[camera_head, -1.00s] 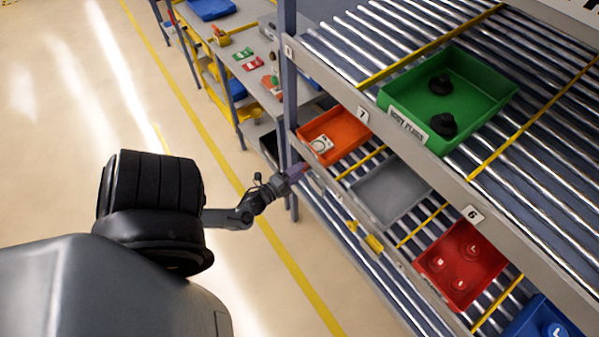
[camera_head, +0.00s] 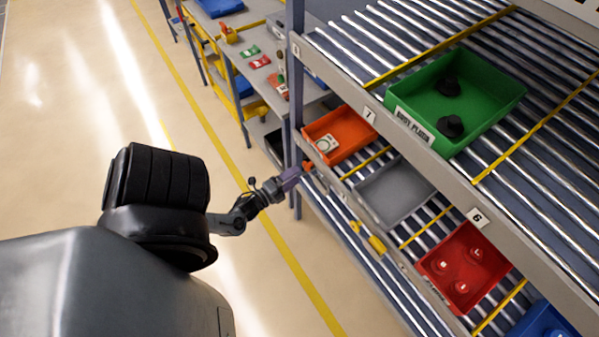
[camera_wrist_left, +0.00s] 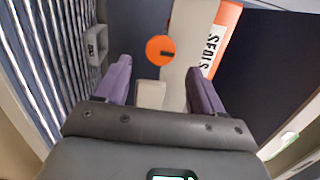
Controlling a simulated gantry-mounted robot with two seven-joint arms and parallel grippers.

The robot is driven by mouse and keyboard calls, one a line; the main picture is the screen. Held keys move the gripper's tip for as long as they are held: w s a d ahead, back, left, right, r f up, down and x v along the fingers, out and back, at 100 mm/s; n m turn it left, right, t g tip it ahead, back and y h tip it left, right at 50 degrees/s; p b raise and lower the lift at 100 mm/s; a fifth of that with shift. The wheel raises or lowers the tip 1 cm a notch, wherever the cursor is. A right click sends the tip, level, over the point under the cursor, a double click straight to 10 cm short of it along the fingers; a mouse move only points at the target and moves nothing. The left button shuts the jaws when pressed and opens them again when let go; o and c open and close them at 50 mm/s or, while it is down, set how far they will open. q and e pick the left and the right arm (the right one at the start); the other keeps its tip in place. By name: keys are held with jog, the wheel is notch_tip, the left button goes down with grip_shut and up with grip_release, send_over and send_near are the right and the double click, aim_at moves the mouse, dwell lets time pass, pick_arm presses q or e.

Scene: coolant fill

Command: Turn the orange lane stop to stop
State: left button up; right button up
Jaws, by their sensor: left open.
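The orange lane stop is a round orange disc (camera_wrist_left: 160,49) with a dark slot mark, seen in the left wrist view just beyond my fingertips. In the head view a small orange piece (camera_head: 308,166) shows at the rack's edge by my gripper tip, partly hidden. My left gripper (camera_wrist_left: 159,72) is open, with its purple fingers on either side below the disc and nothing held. In the head view the left gripper (camera_head: 294,176) reaches the rack's front edge below the orange bin. My right gripper is not in view.
An orange bin (camera_head: 355,142), a grey tray (camera_head: 385,205) and a red bin (camera_head: 455,252) sit on the lower rollers. A green bin (camera_head: 491,90) is on the upper shelf. A rack post (camera_head: 294,95) stands close beside my gripper. The floor at left is clear.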

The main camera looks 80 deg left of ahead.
pick_arm(q)
jog(key=v, duration=0.6)
jog(key=shift+s+d, duration=0.1)
jog(key=shift+d, duration=0.05)
jog(key=w+d+f+n+g, duration=0.2)
jog(key=w+d+n+g, duration=0.3)
jog(key=w, duration=0.3)
jog(key=w+d+r+n+g+h, duration=0.2)
jog(key=w+d+n+h, duration=0.1)
jog(key=d, duration=0.4)
jog(key=w+d+r+n+g+h, duration=0.1)
jog(key=w+d+r+n+h, duration=0.15)
jog(key=d, duration=0.55)
jog(key=s+d+r+g+h, duration=0.3)
jog(key=s+d+r+g, duration=0.1)
jog(key=d+r, duration=0.5)
notch_tip(320, 180, up, 23)
jog(key=p, duration=2.2)
jog(key=shift+s+a+g, duration=0.25)
jog(key=shift+g, duration=0.05)
